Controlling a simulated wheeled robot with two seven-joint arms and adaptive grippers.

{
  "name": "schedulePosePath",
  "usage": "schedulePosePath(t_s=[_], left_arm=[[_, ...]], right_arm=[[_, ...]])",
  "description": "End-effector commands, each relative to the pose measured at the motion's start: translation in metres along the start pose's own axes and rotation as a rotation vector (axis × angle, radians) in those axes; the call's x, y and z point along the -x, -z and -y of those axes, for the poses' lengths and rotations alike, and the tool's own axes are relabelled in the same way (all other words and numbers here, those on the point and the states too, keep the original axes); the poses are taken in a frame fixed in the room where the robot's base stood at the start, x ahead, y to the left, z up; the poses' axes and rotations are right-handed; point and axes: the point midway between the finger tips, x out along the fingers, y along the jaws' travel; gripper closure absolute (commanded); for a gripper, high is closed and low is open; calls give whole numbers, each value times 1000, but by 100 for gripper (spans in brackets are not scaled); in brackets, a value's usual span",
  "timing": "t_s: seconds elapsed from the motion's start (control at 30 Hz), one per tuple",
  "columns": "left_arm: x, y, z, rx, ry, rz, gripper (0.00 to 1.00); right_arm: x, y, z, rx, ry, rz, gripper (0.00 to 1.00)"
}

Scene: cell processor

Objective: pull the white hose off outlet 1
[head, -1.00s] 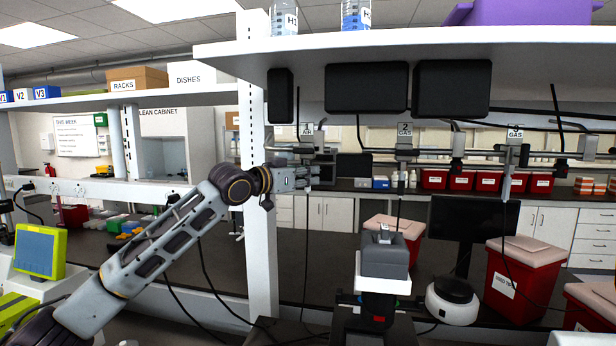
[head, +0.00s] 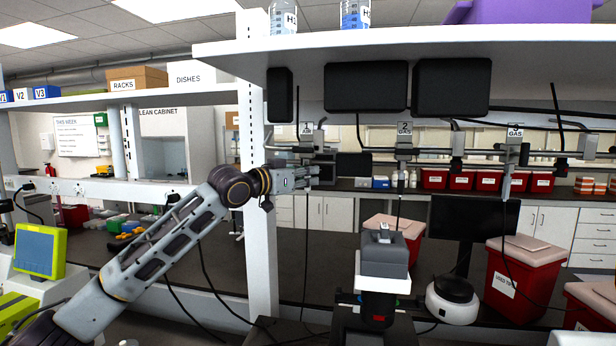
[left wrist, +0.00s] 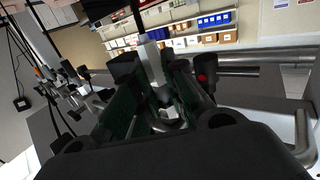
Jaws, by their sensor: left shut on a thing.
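Outlet 1 (head: 307,130), tagged AIR, hangs under the shelf at the left end of the outlet row. My left gripper (head: 312,176) is just below it, with its arm coming in from the left. The gripper is shut on the hose end at this outlet; its fingers hide most of the grip. In the left wrist view a pale fitting (left wrist: 152,62) runs down between the dark fingers (left wrist: 160,115). I cannot tell whether the hose end is still seated on the outlet. A thin dark line hangs below the gripper. My right gripper is not in view.
Outlet 2 (head: 404,132) and outlet 3 (head: 514,135) hang to the right on the same pipe run. A white post (head: 262,240) stands close to the left. A grey device (head: 385,255), monitor (head: 470,228) and red bin (head: 520,275) stand below.

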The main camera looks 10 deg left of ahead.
Motion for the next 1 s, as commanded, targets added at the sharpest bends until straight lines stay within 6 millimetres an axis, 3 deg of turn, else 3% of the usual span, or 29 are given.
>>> schedulePosePath(t_s=[0.03,0.6,0.9,0.93,1.0], left_arm=[[-5,-20,-3,7,-5,36,100],[-5,-48,-4,8,-7,35,100],[-6,-49,-4,7,-7,35,100],[-6,-49,-4,7,-7,34,83],[-5,-48,-3,6,-6,33,74]], right_arm=[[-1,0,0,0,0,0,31],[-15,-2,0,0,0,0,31],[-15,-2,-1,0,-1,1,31],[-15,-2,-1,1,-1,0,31],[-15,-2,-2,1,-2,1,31]])
